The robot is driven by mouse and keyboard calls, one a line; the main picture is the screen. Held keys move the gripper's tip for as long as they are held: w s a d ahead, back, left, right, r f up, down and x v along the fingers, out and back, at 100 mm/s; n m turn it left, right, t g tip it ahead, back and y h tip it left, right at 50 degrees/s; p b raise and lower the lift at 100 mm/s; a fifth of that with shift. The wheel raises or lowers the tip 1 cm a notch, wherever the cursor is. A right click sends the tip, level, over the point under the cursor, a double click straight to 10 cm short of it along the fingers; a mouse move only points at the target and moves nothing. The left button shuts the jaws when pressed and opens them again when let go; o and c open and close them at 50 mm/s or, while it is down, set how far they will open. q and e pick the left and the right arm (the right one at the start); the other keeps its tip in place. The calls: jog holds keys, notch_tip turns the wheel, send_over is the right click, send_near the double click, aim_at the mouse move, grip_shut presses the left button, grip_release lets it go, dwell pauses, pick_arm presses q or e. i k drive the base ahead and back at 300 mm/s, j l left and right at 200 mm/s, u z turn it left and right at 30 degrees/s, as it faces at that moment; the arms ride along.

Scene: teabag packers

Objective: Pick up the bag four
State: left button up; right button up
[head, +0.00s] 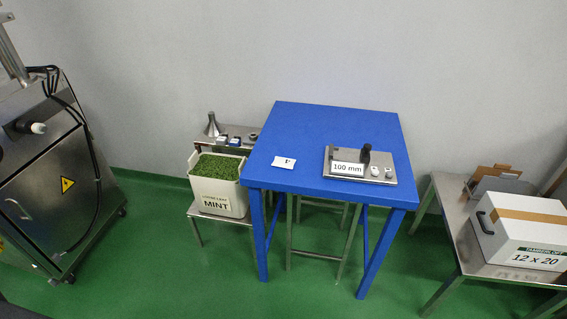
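A small flat white packet (284,162) with a dark mark lies on the left part of the blue table (330,122). It may be a teabag; the mark is too small to read as a number. No other bag can be made out. Neither of my grippers shows in the head view.
A steel device (405,178) labelled 100 mm sits on the table's right front. A bin of mint (236,203) and a steel funnel (213,126) stand left. A steel cabinet (50,180) is far left; a white carton (515,240) is right. Green floor is open in front.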

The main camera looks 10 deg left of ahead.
aim_at(279, 161)
jog(key=i+l+u, duration=0.2)
jog(key=i+l, duration=0.15)
jog(key=i+l+u, duration=0.45)
jog(key=l, duration=0.4)
jog(key=i, duration=0.1)
